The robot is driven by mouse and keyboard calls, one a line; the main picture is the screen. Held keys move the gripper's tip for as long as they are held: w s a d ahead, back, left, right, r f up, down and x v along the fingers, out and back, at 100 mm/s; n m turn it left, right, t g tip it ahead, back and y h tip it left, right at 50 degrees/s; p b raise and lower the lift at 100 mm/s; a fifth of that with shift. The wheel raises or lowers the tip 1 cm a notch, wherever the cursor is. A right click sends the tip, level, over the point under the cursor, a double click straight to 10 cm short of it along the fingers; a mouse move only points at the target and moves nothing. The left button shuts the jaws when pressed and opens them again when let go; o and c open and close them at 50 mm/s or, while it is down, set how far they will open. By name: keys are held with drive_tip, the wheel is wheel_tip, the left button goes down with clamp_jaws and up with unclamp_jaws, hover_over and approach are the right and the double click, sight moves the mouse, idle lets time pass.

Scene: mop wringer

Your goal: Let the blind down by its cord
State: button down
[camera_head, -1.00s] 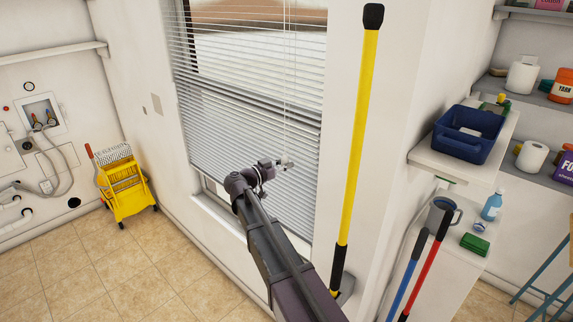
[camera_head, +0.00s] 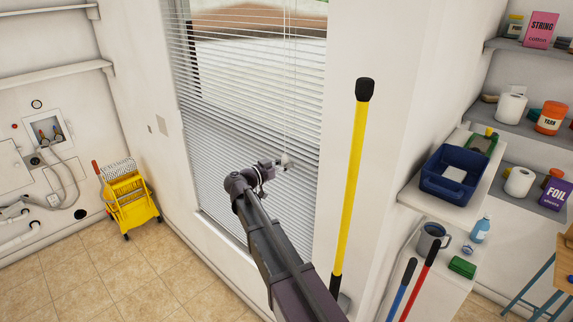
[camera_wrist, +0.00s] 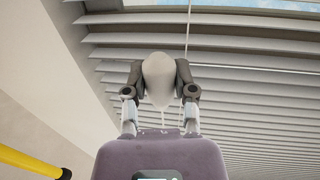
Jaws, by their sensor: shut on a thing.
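The blind (camera_head: 245,110) has light grey slats and hangs over the window. Its lower edge is near the sill at the left, and part of it is hidden behind my arm. The pale cord (camera_head: 287,80) runs down in front of the slats to my gripper (camera_head: 285,163). In the wrist view the cord (camera_wrist: 188,30) comes down to a white, rounded cord knob (camera_wrist: 160,78). My gripper is shut on this knob, with one dark finger on each side, and the slats are behind it.
A yellow pole (camera_head: 350,190) with black ends stands right of the window. Blue and red handles (camera_head: 418,280) lean near a white cabinet. A blue bin (camera_head: 455,178) sits on a shelf. A yellow mop wringer (camera_head: 130,205) stands on the tiles at left.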

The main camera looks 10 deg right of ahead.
sight(284, 156)
drive_tip(key=shift+r+p, duration=1)
drive_tip(key=shift+r, duration=0.5)
drive_tip(key=shift+w, duration=0.15)
drive_tip(key=shift+r, duration=0.1)
drive_tip(key=shift+c, duration=2)
unclamp_jaws()
drive_tip(key=shift+a, duration=0.1)
drive_tip(key=shift+s+a, duration=0.35)
drive_tip(key=v, duration=1.1)
